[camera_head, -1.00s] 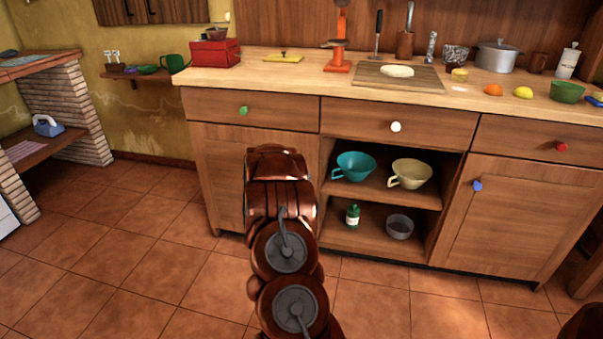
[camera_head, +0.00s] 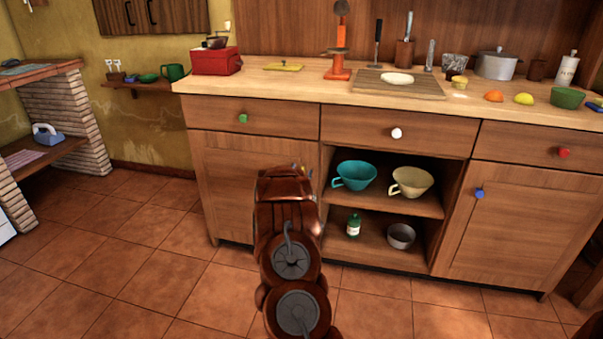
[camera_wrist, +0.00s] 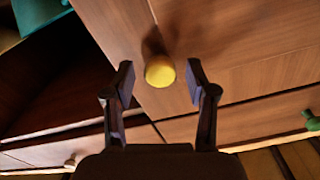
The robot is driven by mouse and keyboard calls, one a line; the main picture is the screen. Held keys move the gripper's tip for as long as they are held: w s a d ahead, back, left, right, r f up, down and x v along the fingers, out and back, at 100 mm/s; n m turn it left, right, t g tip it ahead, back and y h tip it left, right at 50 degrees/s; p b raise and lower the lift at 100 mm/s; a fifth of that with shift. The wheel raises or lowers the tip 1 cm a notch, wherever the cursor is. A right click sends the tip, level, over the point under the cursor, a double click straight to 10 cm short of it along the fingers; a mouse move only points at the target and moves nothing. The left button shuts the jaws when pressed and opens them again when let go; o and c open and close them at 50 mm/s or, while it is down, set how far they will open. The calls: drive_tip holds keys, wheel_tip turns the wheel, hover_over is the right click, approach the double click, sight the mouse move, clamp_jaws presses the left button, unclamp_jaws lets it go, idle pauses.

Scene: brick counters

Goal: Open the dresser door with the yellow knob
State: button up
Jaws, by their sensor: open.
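The yellow knob (camera_wrist: 160,71) stands on the wooden dresser door (camera_wrist: 225,45) in the wrist view. My gripper (camera_wrist: 160,82) is open, with one finger on each side of the knob and a gap visible on both sides. No finger appears to touch it. In the head view the same door (camera_head: 228,180) is the shut left door under the drawer with the green knob. My arm hides most of the gripper and the yellow knob there.
The green knob (camera_head: 243,118) and white knob (camera_head: 396,133) are on drawers above. An open shelf with a teal cup (camera_head: 355,175) and cream cup (camera_head: 411,182) lies right of the door. The tiled floor (camera_head: 150,265) at the left is clear.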

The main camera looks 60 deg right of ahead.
drive_tip(key=shift+w+d+f, duration=0.1)
drive_tip(key=shift+w+d, duration=0.15)
drive_tip(key=shift+d, duration=0.35)
drive_tip(key=shift+c, duration=0.5)
clamp_jaws()
